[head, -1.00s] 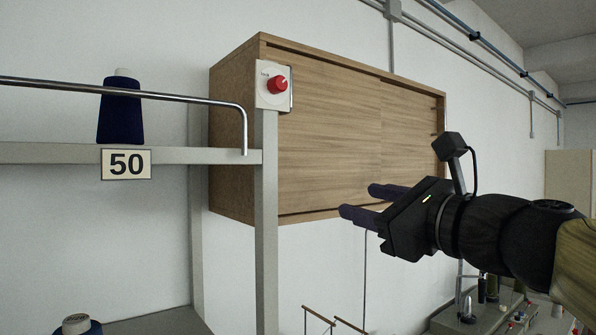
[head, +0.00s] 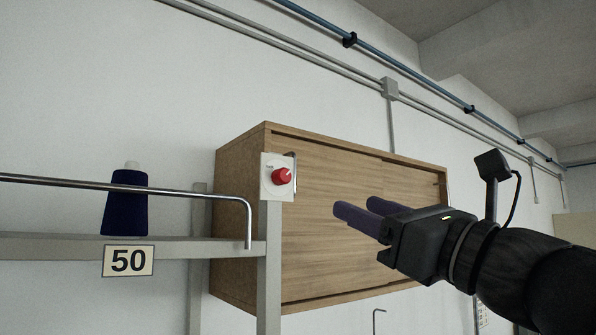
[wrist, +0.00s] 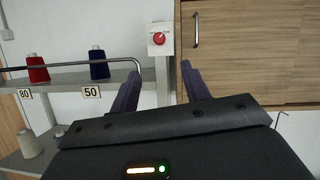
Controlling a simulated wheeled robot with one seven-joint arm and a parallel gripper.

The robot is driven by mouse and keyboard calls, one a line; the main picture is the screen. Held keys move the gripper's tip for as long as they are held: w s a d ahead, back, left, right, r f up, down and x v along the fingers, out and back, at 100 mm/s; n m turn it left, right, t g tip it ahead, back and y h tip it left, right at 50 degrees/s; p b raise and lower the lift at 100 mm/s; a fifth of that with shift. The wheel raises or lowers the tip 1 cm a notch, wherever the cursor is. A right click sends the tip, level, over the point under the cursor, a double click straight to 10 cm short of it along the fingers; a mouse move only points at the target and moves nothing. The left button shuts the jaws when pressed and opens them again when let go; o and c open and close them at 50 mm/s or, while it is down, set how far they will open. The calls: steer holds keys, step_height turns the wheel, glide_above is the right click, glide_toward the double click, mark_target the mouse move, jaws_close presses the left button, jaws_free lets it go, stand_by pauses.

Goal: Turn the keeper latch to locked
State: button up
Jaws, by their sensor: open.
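The keeper latch is a red round knob (head: 281,177) on a white plate (head: 268,190) at the top of a grey post. In the wrist view the red knob (wrist: 159,39) sits beyond my fingers, a little above and between their tips. A small mark on the knob points to the upper right in the head view; the plate's lettering is too small to read surely. My gripper (head: 355,212) is open and empty, to the right of the knob and a little lower, apart from it. In the wrist view both fingers of my gripper (wrist: 160,80) are spread.
A wooden cabinet (head: 330,235) with sliding doors hangs behind the post. A red cone (wrist: 37,68) stands farther left.

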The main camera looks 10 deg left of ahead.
mark_target(286, 178)
steer(key=p+x, duration=0.9)
steer(key=x, duration=0.7)
steer(key=shift+s, duration=0.2)
steer(key=shift+w+f, duration=0.1)
steer(key=c, duration=1)
